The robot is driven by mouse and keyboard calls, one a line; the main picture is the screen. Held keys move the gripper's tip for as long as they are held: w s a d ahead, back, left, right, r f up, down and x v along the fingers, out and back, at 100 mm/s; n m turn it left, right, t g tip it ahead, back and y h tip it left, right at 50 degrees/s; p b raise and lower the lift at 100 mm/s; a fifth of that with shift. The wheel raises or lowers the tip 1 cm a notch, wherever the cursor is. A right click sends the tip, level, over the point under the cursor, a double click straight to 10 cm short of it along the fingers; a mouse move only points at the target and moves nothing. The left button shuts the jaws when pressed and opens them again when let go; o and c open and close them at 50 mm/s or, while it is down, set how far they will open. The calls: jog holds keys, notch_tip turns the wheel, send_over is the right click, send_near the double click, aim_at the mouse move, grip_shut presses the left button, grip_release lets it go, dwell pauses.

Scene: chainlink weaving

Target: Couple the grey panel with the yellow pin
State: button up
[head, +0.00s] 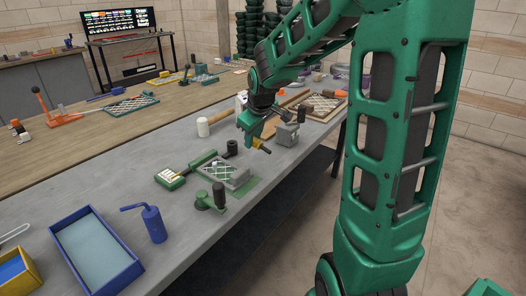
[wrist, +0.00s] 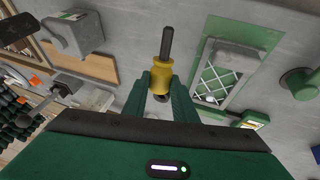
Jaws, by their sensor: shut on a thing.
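My gripper (head: 252,140) is above the grey bench and shut on the yellow pin (head: 262,147). In the wrist view the gripper (wrist: 163,92) grips the pin's yellow collar (wrist: 160,74), with a dark rod sticking out ahead of the fingertips. The grey panel (head: 228,166) lies on the bench below and left of my gripper, on a green base (head: 247,187). The wrist view shows the grey panel (wrist: 235,57) right of the pin, with a pale crossed mesh in its opening. The pin is apart from the panel.
A green clamp-like piece (head: 211,199) stands in front of the panel, and a yellow-green box (head: 170,179) lies left of it. A grey block (head: 287,133) stands behind right. A blue bottle (head: 153,222) and blue tray (head: 112,280) are near the front left.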

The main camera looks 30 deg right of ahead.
jog(key=d+f, duration=0.2)
jog(key=d, duration=0.1)
jog(key=w+d+f, duration=0.1)
jog(key=d, duration=0.1)
jog(key=shift+f, duration=1.8)
jog(key=shift+f, duration=0.25)
jog(key=o, duration=1.1)
jog(key=shift+c, duration=0.2)
jog(key=v, duration=1.1)
jog(key=s+a+f+m+g, duration=0.1)
jog(key=s+m, duration=0.4)
jog(key=s, duration=1)
jog(key=s+a+f+m+g+y, duration=0.1)
jog(key=s+m+g, duration=0.3)
jog(key=s, duration=1.2)
jog(key=shift+s+a+f+m+y, duration=0.3)
jog(key=shift+a+m, duration=0.25)
jog(key=shift+m, duration=0.05)
